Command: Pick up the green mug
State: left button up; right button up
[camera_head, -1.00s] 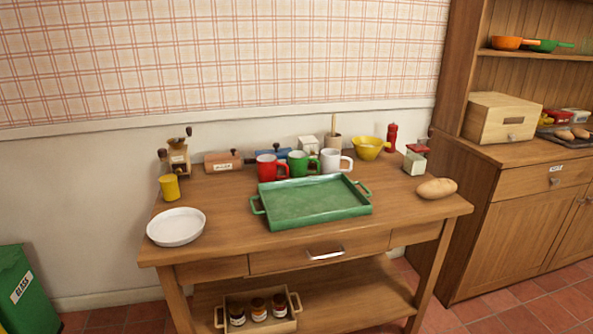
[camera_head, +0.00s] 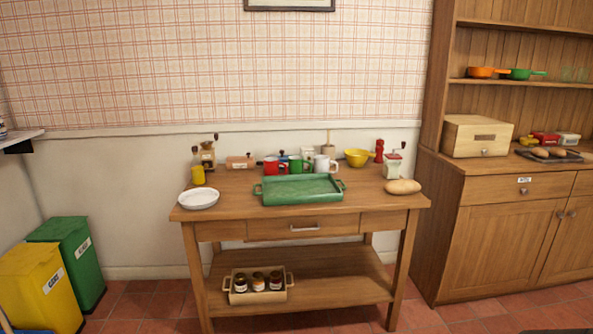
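The green mug (camera_head: 295,165) stands on the wooden table (camera_head: 234,196), behind the green tray (camera_head: 298,190). It is between a red mug (camera_head: 271,166) on its left and a white mug (camera_head: 321,164) on its right. The tray's back rim is close in front of the mugs and may hide their bases. Neither of my grippers is in view.
A white plate (camera_head: 198,199), a yellow cup (camera_head: 198,175) and a coffee grinder (camera_head: 208,155) stand at the table's left. A yellow bowl (camera_head: 357,157), a red pepper mill (camera_head: 379,151) and a loaf (camera_head: 403,187) are at the right. A cabinet (camera_head: 505,240) stands right; bins (camera_head: 80,258) stand left.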

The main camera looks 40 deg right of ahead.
aim_at(295, 162)
jog(key=z, duration=0.75)
jog(key=i, duration=0.75)
jog(key=z, duration=0.6)
jog(key=i, duration=0.9)
jog(key=u, duration=0.5)
